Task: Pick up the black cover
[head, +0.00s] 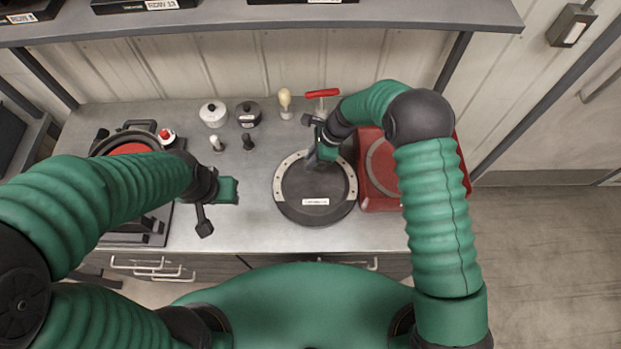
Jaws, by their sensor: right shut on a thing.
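The black cover (316,209) is a round dark disc with a white label, on the grey table right of centre. A pale ring with small holes shows around its left and right edges. My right gripper (314,161) reaches down to the cover's far part and is shut on it. The exact contact is hidden by the gripper itself. I cannot tell whether the cover is lifted off the surface below it. My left gripper (215,212) hangs over the table left of the cover, apart from it, and I cannot tell whether its jaws are open.
A red box-like unit (372,190) stands right of the cover. A red T-handle (322,93), a cream-knobbed tool (285,101), a white pot (213,112) and a black pot (248,113) stand at the back. A shelf (400,14) crosses above. The table between my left gripper and the cover is clear.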

